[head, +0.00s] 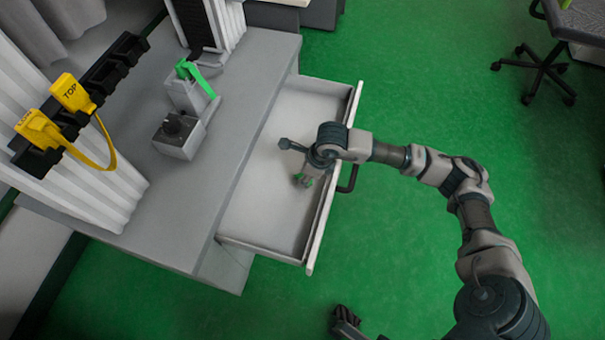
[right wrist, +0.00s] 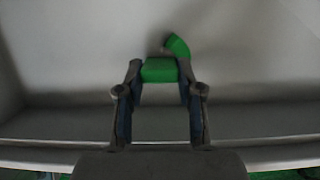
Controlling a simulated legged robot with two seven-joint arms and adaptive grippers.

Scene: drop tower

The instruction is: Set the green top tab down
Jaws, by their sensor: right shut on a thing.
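The green top tab shows as a small green piece (head: 305,182) inside the open drawer in the head view, mostly hidden by my right gripper (head: 301,179). In the right wrist view the green tab (right wrist: 159,70) sits between the two fingertips of my right gripper (right wrist: 160,80), with a curved green end (right wrist: 177,46) sticking out beyond them. The right gripper is shut on it. I cannot tell whether the tab touches the drawer floor. A dark part at the bottom edge of the head view looks like my left gripper (head: 346,323); its fingers are unclear.
The drawer (head: 270,215) is pulled out of the grey bench (head: 205,175), its floor otherwise clear. On the bench stand a device with a green lever (head: 197,77) and a knob box (head: 178,138). Yellow tabs (head: 73,93) hang on a black rack at left. An office chair (head: 548,70) stands behind.

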